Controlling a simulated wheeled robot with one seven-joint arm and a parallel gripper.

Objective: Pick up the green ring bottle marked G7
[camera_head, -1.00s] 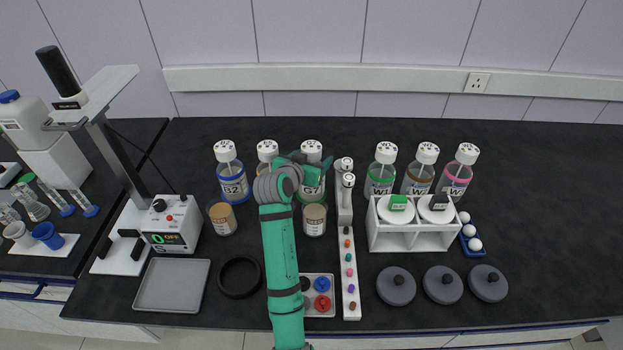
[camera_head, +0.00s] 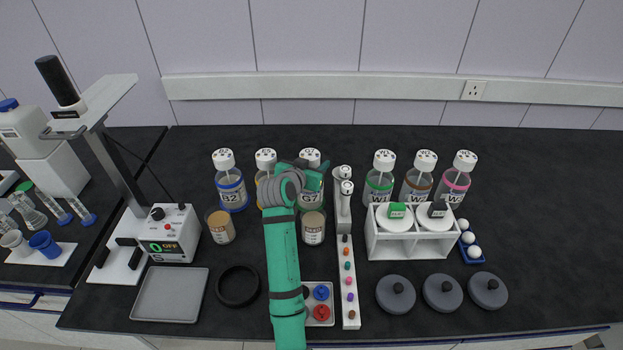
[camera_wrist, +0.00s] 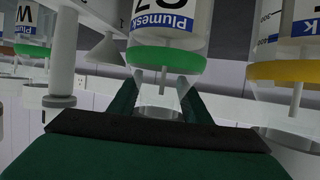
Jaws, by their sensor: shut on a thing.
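The G7 bottle (camera_head: 309,157), clear with a white cap, stands upright in the back row. Its green ring (camera_wrist: 165,60) and part of its label show in the wrist view. My gripper (camera_head: 312,180) is at the bottle, shut on it. In the wrist view the dark green fingers of my gripper (camera_wrist: 158,102) lie on both sides of the bottle. My arm hides part of the bottle in the head view. I cannot tell whether its base is clear of the bench.
An orange-ringed bottle (camera_head: 265,160) stands close on the left. A white pipette stand (camera_head: 343,200) is close on the right, and a lidded jar (camera_head: 313,229) stands in front. A white rack (camera_head: 385,246) is further right. The back strip of bench is clear.

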